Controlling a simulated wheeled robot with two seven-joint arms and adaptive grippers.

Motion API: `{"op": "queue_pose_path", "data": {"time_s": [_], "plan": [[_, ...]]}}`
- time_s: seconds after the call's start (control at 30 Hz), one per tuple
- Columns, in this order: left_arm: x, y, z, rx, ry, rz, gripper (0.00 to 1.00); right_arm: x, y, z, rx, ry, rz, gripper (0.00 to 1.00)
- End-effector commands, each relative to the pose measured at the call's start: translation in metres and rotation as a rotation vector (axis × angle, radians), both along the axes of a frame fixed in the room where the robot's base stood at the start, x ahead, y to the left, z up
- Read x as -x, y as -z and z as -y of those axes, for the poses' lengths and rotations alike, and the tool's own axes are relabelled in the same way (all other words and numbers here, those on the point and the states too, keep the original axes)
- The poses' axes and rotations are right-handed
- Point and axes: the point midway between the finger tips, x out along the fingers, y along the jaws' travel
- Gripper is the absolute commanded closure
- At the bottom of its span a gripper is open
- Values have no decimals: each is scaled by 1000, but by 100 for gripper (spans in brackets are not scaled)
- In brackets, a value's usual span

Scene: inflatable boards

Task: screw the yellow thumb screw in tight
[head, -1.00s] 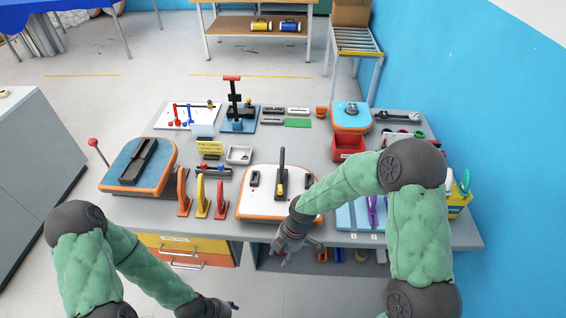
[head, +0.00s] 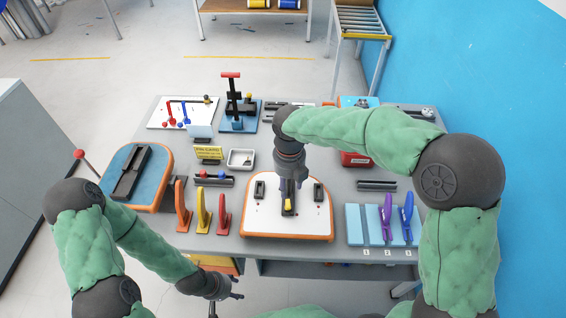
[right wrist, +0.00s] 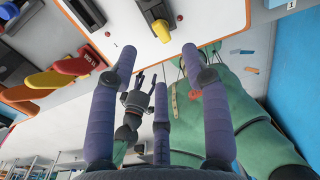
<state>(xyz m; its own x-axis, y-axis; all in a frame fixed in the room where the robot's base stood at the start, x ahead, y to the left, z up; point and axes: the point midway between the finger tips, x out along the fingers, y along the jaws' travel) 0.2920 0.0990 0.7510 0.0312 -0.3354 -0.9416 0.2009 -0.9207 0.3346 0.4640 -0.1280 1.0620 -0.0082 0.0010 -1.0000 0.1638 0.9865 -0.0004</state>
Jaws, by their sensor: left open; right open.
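A small yellow piece (head: 288,204), which appears to be the yellow thumb screw, sits on a black mount in the middle of a white orange-rimmed board (head: 262,222). It also shows near the top of the right wrist view (right wrist: 161,31). My right gripper (head: 289,184) is over this board, just behind the yellow piece, and partly covers the black mount. In the right wrist view its spread fingers (right wrist: 160,56) are open and empty, and the yellow piece lies beyond them. My left gripper (head: 234,288) is open and empty, low in front of the bench.
Red, yellow and orange upright handles (head: 203,208) stand left of the board. A blue-topped board (head: 148,160) with a black rail is further left. Purple and blue tools (head: 398,218) lie on a pale blue tray at right. A red bin (head: 356,159) is behind my right forearm.

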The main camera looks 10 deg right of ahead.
Motion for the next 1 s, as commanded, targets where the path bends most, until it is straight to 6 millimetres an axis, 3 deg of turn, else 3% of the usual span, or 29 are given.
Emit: {"op": "queue_pose_path", "data": {"time_s": [0.23, 0.7, 1.0], "plan": [[2, 3, 0, 1, 1, -4, 49, 0, 10, 1, 3, -9, 0, 52], [2, 21, 0, 1, 1, -3, 49, 1, 84, 0, 2, -7, -1, 52], [2, 26, 0, 1, 1, -3, 49, 0, 105, 0, 1, -6, 2, 52]]}}
